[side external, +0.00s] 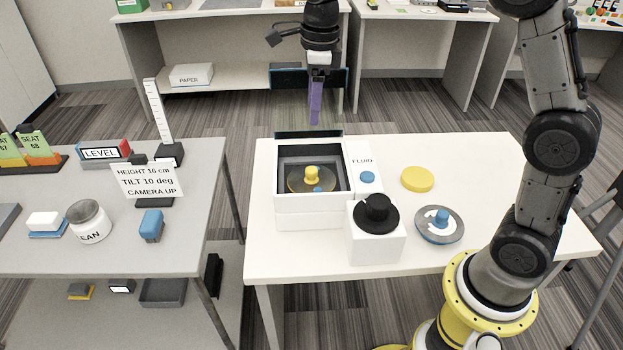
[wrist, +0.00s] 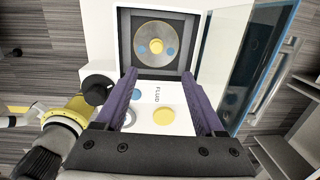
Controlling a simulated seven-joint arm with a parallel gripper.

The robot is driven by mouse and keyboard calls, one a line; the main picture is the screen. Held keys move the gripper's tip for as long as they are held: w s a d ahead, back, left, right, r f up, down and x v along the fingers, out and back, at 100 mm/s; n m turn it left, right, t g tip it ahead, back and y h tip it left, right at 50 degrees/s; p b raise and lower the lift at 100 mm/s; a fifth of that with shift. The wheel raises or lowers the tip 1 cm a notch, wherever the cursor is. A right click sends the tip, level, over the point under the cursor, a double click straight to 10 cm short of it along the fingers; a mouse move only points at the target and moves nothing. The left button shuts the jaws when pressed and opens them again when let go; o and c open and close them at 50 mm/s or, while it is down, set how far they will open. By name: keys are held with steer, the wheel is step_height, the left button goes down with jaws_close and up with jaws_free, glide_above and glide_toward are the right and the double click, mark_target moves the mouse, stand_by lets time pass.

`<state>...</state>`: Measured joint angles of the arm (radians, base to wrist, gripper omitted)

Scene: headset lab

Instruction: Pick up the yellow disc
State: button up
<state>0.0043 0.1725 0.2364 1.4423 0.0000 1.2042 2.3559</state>
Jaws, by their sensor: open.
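The yellow disc (side external: 418,179) lies flat on the white table, right of the white box. In the wrist view a yellow disc (wrist: 164,116) shows low between the fingers, beyond the gripper's dark mount. My gripper (side external: 315,120) is open and empty, high above the back edge of the white box, left of and well above the disc. Its purple fingers point down in the side view. In the wrist view the open gripper (wrist: 162,78) has one finger on each side, with the box between and beyond them.
The open white box (side external: 310,211) holds a round plate with a yellow knob (side external: 311,174). Its clear lid (wrist: 238,60) stands raised near my gripper. The table's right side is clear.

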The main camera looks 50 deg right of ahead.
steer(key=g, duration=0.1)
glide_above(312, 169)
step_height(312, 169, down, 12)
steer(key=shift+w+a+f, duration=0.1)
steer(key=shift+w+f, duration=0.05)
steer(key=shift+f, duration=2.9)
jaws_close()
